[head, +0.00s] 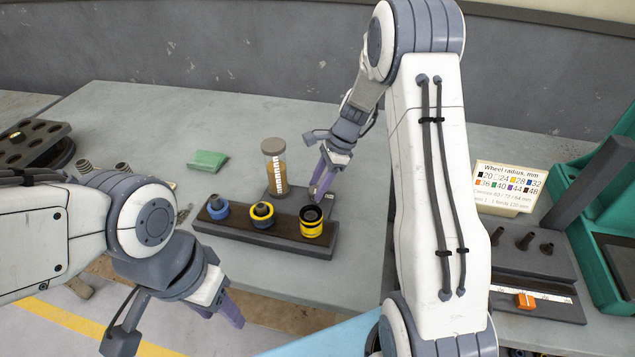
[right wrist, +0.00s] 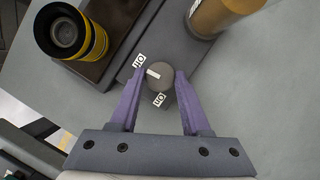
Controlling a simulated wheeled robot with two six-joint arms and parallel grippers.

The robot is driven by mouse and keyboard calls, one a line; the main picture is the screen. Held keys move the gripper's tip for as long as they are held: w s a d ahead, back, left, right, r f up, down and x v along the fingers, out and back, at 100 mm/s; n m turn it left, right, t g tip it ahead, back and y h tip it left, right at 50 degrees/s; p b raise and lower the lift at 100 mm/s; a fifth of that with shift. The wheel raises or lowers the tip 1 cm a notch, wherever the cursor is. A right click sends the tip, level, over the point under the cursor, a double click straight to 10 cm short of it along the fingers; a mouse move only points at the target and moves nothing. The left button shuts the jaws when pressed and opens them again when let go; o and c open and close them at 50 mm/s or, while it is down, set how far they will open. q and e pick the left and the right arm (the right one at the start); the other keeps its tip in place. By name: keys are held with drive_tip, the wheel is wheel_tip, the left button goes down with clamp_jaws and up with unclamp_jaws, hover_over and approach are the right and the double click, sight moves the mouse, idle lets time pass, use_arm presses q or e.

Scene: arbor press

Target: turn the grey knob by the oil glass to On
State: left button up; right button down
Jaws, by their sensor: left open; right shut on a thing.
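The grey knob (right wrist: 159,75) shows in the right wrist view, a round dial with a white pointer bar. Its bar points left, toward the side of the Off label (right wrist: 139,60); the On label (right wrist: 159,99) is below the knob. My right gripper (right wrist: 160,74) has its purple fingers on either side of the knob and is shut on it. In the head view my right gripper (head: 321,187) reaches down beside the oil glass (head: 274,168), an amber cylinder with a white scale, and hides the knob. My left gripper (head: 228,307) is open and empty at the front left.
A dark block (head: 240,232) in front of the oil glass holds blue, yellow-black and yellow ringed parts. A green pad (head: 207,161) lies behind it. A wheel-radius sign (head: 508,187) and a teal bin (head: 612,270) stand at right.

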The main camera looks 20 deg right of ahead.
drive_tip(key=n, duration=0.1)
drive_tip(key=n+g+p, duration=0.1)
drive_tip(key=n, duration=0.1)
drive_tip(key=n+p, duration=0.1)
drive_tip(key=shift+w+r+g, duration=0.2)
drive_tip(key=shift+w+g, duration=0.1)
drive_tip(key=n+g+h+p, duration=0.1)
drive_tip(key=n, duration=0.3)
drive_tip(key=shift+w, duration=0.1)
drive_tip(key=n, duration=0.2)
drive_tip(key=n+g+h+p, duration=0.1)
drive_tip(key=n, duration=0.1)
drive_tip(key=shift+w+a+n, duration=0.15)
drive_tip(key=shift+n, duration=0.15)
drive_tip(key=shift+w+a+n+g+h, duration=0.1)
drive_tip(key=shift+n+g+h, duration=0.25)
drive_tip(key=shift+n, duration=0.65)
drive_tip(key=shift+n+g+h, duration=0.25)
drive_tip(key=shift+n+h, duration=0.2)
drive_tip(key=shift+n, duration=0.55)
drive_tip(key=shift+c, duration=2.4)
unclamp_jaws()
drive_tip(key=shift+o, duration=0.5)
drive_tip(key=shift+f, duration=0.1)
